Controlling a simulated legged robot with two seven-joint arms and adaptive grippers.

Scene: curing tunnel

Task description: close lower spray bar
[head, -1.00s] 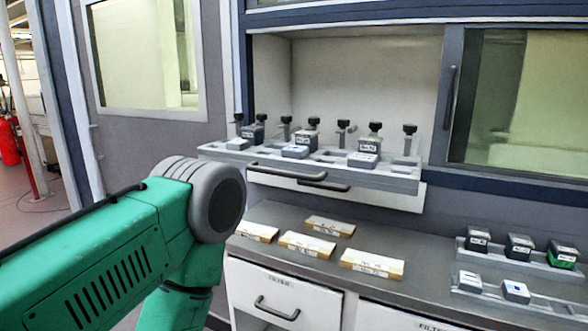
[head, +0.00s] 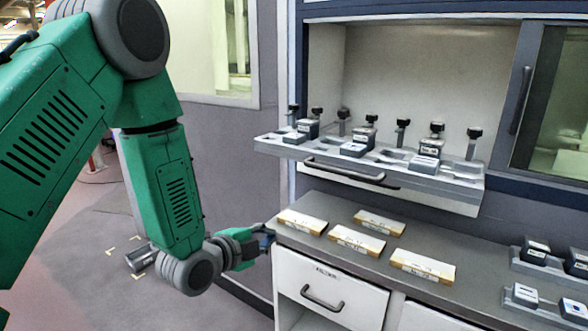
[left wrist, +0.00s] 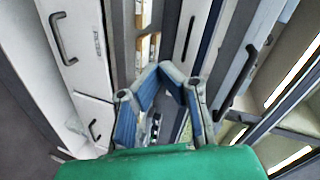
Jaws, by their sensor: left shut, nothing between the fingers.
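A grey tray (head: 470,179) with several black-knobbed posts and small blocks juts out of the open bay in the head view. A dark bar handle (head: 345,171) runs along its front. Just under it is a white-fronted panel (head: 440,201) that also sticks out; a second dark handle shows partly there. I cannot tell for sure which of these is the lower spray bar. My left gripper (head: 266,240) is at the left end of the counter, below and left of both handles, touching neither. In the left wrist view its blue-padded fingers (left wrist: 172,72) are shut and empty. My right gripper is out of view.
The grey counter (head: 345,215) holds several labelled pale blocks (head: 422,265) and racks with small dark-topped blocks (head: 535,252) at the right. Below it is a white drawer (head: 365,306) with a handle. Open floor (head: 80,220) lies left of the counter.

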